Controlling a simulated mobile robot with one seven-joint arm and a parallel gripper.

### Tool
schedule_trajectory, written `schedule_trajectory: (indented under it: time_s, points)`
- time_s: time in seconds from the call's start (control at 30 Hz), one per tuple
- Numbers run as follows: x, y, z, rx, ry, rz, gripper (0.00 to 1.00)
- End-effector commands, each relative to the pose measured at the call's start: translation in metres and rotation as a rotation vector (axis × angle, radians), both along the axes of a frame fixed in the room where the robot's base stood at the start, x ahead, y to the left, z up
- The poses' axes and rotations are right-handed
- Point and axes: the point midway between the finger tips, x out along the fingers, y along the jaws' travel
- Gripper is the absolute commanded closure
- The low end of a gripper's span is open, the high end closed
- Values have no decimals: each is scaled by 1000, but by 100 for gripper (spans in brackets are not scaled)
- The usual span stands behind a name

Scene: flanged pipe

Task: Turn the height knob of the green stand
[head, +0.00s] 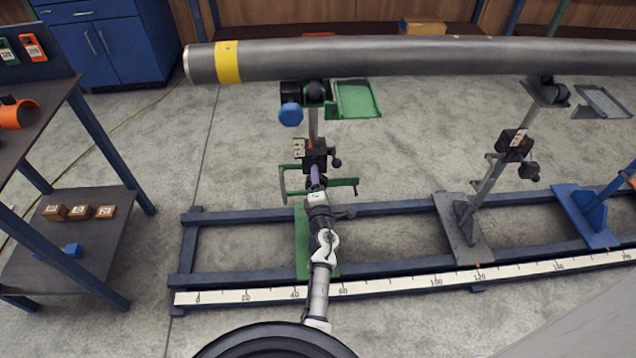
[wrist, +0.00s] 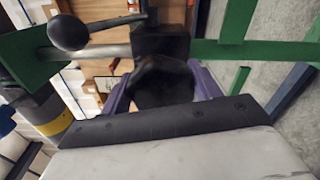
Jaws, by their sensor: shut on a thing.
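The green stand (head: 302,235) rises from the rail frame under the pipe. Its post carries a black clamp block (head: 313,150) with a small label and a dark ball handle (head: 337,163) at its right. My gripper (head: 317,178) reaches the front of this block. In the wrist view, a dark faceted knob (wrist: 162,82) sits between the two purple fingers of my gripper (wrist: 160,92), which is shut on it. The metal post and a black ball lever (wrist: 70,32) show beside it. In the head view my gripper hides the knob.
The long grey pipe (head: 400,58) with a yellow band lies above the stand. A blue knob (head: 291,114) and green plate (head: 357,98) are just below it. Grey (head: 462,235) and blue (head: 585,215) stands are to the right. A shelf table (head: 90,235) stands left.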

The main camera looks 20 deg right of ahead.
Motion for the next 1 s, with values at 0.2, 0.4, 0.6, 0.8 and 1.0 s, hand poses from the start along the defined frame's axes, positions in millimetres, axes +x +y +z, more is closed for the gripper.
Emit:
schedule_trajectory:
  time_s: [0.2, 0.4, 0.6, 0.8, 1.0]
  points:
    - [1, 0, 2, -5, -2, 1, 61]
    - [1, 0, 2, -4, -2, 0, 33]
    - [1, 0, 1, -2, -1, 0, 16]
    - [0, 0, 1, -2, 0, 0, 16]
    - [0, 1, 0, -2, 1, 0, 16]
